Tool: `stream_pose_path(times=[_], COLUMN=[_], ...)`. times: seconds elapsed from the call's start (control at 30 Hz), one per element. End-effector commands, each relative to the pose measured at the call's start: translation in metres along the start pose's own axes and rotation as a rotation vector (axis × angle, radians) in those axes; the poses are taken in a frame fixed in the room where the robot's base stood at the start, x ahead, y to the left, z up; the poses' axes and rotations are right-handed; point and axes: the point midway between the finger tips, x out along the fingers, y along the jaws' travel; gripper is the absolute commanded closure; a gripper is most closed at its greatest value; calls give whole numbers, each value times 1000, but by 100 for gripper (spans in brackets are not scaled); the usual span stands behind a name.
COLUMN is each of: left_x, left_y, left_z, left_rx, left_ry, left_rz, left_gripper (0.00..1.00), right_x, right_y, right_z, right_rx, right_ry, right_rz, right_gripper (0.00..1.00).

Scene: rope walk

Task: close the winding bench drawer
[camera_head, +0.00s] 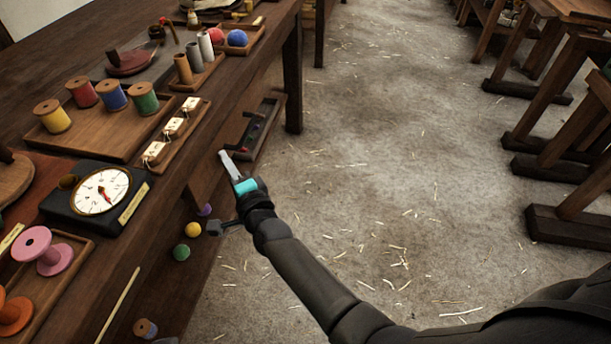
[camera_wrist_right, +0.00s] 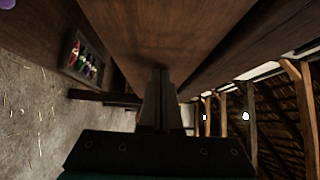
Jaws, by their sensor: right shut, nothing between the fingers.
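The winding bench (camera_head: 215,115) runs along the left of the head view. An open drawer (camera_head: 262,128) juts out from under its top, near the bench leg; small dark and red things lie in it. My right gripper (camera_head: 223,155) is shut and empty, beside the bench edge and nearer to me than the drawer. In the right wrist view the closed fingers (camera_wrist_right: 160,75) point at a brown wooden surface (camera_wrist_right: 165,35); I cannot tell whether they touch it. My left gripper is not in view.
On the bench stand a dial (camera_head: 100,192), thread spools (camera_head: 143,99) and a tag rack (camera_head: 175,133). Small balls (camera_head: 193,229) lie below the bench edge. The straw-strewn floor (camera_head: 370,150) to the right is open; wooden trestles (camera_head: 555,110) stand beyond it.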

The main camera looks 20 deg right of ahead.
Motion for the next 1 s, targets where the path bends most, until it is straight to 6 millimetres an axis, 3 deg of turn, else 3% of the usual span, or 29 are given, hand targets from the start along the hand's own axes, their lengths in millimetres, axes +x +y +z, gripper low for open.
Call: stream_pose_path(times=[0.4,1.0], left_x=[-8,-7], left_y=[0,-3], left_z=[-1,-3], left_rx=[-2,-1], left_ry=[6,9], left_rz=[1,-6], left_gripper=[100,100], right_x=[12,11], right_y=[0,-2], right_z=[12,10], right_rx=[0,1], right_ry=[-2,-2], right_rz=[0,-2], right_gripper=[100,100])
